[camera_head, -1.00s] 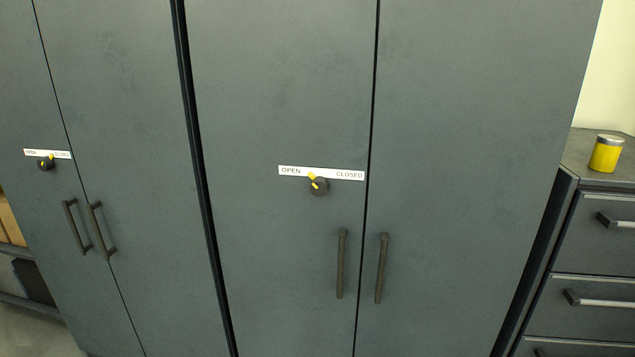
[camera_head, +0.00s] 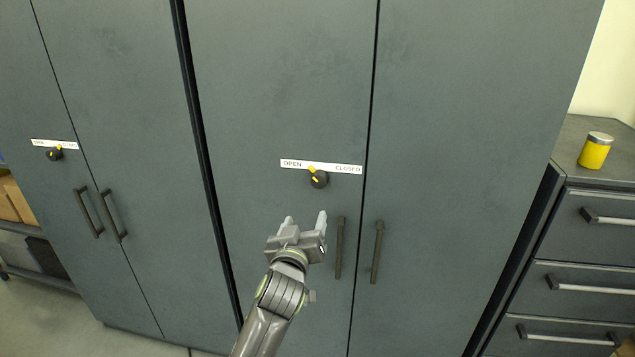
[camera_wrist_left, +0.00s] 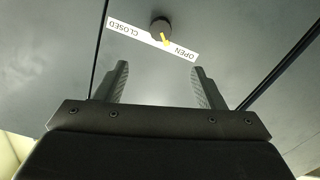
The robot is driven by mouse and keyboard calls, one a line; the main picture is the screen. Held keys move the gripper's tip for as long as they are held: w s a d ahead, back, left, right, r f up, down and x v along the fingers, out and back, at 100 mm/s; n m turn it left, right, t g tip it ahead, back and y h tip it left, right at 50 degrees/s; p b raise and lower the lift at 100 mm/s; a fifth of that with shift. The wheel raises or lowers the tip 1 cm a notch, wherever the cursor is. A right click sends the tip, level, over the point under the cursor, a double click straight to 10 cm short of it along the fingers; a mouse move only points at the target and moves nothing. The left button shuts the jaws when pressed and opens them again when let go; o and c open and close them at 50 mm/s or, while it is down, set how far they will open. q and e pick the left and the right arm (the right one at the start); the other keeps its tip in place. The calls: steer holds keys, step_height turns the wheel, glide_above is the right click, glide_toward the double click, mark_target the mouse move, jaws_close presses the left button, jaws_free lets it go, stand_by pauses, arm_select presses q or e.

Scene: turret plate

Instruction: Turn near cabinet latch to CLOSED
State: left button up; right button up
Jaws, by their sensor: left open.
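The near cabinet latch (camera_head: 319,180) is a round black knob with a yellow pointer on the dark grey cabinet door. Its yellow mark leans up and left, nearer the OPEN end of the white OPEN/CLOSED label (camera_head: 322,167). In the left wrist view the latch (camera_wrist_left: 160,28) appears upside down, its yellow pointer toward OPEN. My left gripper (camera_head: 305,220) is open and empty, below the latch and apart from it. In the left wrist view its two fingers (camera_wrist_left: 160,82) are spread, with the latch beyond them. My right gripper is not in view.
Two vertical door handles (camera_head: 340,248) (camera_head: 377,252) stand right of my left gripper. A second cabinet with its own latch (camera_head: 55,154) is at the left. A drawer unit (camera_head: 590,240) with a yellow jar (camera_head: 595,152) is at the right.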

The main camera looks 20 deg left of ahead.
mark_target(318, 182)
arm_select(q)
steer(key=p+x, duration=0.2)
steer(key=x, duration=1.3)
steer(key=shift+w+p, duration=0.1)
steer(key=shift+p, duration=0.25)
steer(key=shift+x, duration=1)
steer(key=shift+c, duration=0.4)
steer(key=c, duration=0.9)
